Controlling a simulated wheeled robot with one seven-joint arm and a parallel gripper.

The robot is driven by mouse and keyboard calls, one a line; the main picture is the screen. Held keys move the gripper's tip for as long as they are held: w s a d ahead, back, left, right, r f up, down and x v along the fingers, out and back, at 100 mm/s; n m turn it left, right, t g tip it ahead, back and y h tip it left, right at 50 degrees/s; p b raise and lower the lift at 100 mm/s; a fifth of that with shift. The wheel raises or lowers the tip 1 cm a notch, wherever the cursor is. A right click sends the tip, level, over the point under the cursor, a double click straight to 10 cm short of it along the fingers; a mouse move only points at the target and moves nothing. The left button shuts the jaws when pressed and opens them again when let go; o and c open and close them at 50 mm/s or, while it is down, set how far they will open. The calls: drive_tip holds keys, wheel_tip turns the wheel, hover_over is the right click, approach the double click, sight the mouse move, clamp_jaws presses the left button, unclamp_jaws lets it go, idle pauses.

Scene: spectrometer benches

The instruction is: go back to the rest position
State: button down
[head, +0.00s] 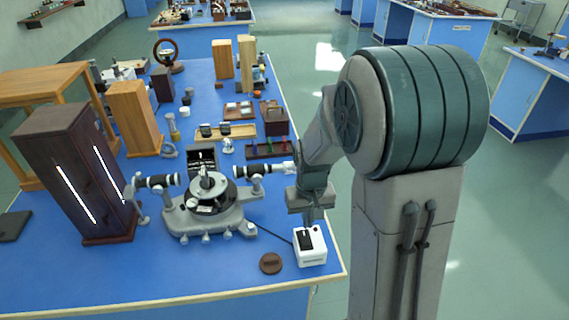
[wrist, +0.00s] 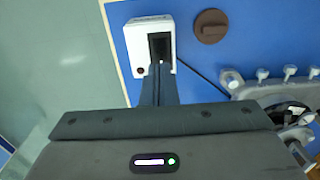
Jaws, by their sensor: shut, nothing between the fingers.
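My gripper (head: 307,224) is at the right edge of the blue bench (head: 190,270) in the head view, pointing down just above a small white box (head: 312,256) with a black slot on top. In the wrist view my gripper (wrist: 158,68) has its fingers together, with nothing visible between them. The fingertips overlap the near end of the slot of the white box (wrist: 138,40); whether they touch it, I cannot tell. My arm rises from the gripper to the right, over the floor.
A spectrometer (head: 208,200) with two side tubes stands close left of my gripper. A round brown cap (head: 270,263) lies beside the white box, and a dark cable runs from the box. A dark wooden cabinet (head: 75,175) stands farther left. The floor (head: 500,230) right of the bench is clear.

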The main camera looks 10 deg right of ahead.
drive_tip(key=s+r+t, duration=0.3)
drive_tip(key=s+r, duration=1.1)
drive_tip(key=shift+s+d+r, duration=0.15)
drive_tip(key=shift+d, duration=0.05)
idle(0.6)
